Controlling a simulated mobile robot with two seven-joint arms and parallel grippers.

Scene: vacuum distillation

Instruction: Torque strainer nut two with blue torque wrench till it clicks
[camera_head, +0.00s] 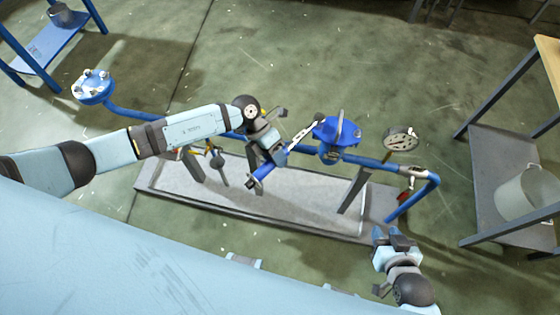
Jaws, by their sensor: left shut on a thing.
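The blue torque wrench (302,131) is in my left gripper (268,155), which is shut on it. Its silver shaft slants up and right, and its dark head is at the left edge of the blue strainer (336,132). Whether the head sits on a nut cannot be told; the strainer nuts are too small to tell apart. My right gripper (386,233) is low at the right, apart from the strainer, near the platform's front right corner. Its fingers are too small to judge as open or shut.
A blue pipe (123,113) runs from a flanged fitting (93,87) past the strainer. A round gauge (401,139) and a red-handled valve (405,195) are at the right. The grey platform (155,185) lies below. A shelf with a bucket (525,193) stands far right.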

